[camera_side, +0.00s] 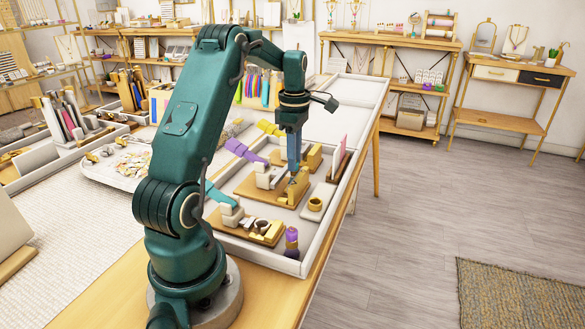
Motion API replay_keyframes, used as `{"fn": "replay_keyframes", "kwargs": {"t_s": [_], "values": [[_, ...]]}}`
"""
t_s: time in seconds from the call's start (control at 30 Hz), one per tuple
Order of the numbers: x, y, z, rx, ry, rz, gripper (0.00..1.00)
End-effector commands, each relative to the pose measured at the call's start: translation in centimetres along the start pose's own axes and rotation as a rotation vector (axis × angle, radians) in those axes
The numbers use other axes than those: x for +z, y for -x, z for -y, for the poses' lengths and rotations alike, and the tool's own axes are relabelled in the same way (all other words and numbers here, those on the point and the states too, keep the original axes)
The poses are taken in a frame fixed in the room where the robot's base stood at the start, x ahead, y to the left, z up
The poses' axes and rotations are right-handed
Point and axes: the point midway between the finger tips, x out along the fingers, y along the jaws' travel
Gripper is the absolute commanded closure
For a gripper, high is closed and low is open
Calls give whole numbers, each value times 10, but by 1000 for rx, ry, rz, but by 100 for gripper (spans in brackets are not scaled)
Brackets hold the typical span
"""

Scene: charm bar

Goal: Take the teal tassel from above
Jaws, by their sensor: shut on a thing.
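The teal tassel (219,196) lies at the near left of the grey tray, its head at a white and gold holder (231,214). My arm hides part of its left end. My gripper (293,176) points straight down over the middle of the tray, to the right of and beyond the teal tassel, clear of it. Its narrow jaws are shut, with their tips at an upright gold piece (299,187). The exact contact is too small to see clearly.
A purple tassel (243,152) and a yellow tassel (270,128) lie farther back. The grey tray (334,196) has raised walls. A small gold ring stand (315,204) and a purple-topped bottle (291,241) stand at its right side. A white tray of charms (110,168) is left.

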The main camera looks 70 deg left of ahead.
Motion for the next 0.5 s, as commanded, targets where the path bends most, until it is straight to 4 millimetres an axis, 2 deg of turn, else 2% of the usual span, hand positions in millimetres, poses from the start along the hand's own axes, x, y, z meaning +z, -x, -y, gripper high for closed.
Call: {"fn": "replay_keyframes", "kwargs": {"t_s": [0.5], "values": [[0, 29, -1, 3, 0, 0, 100]]}}
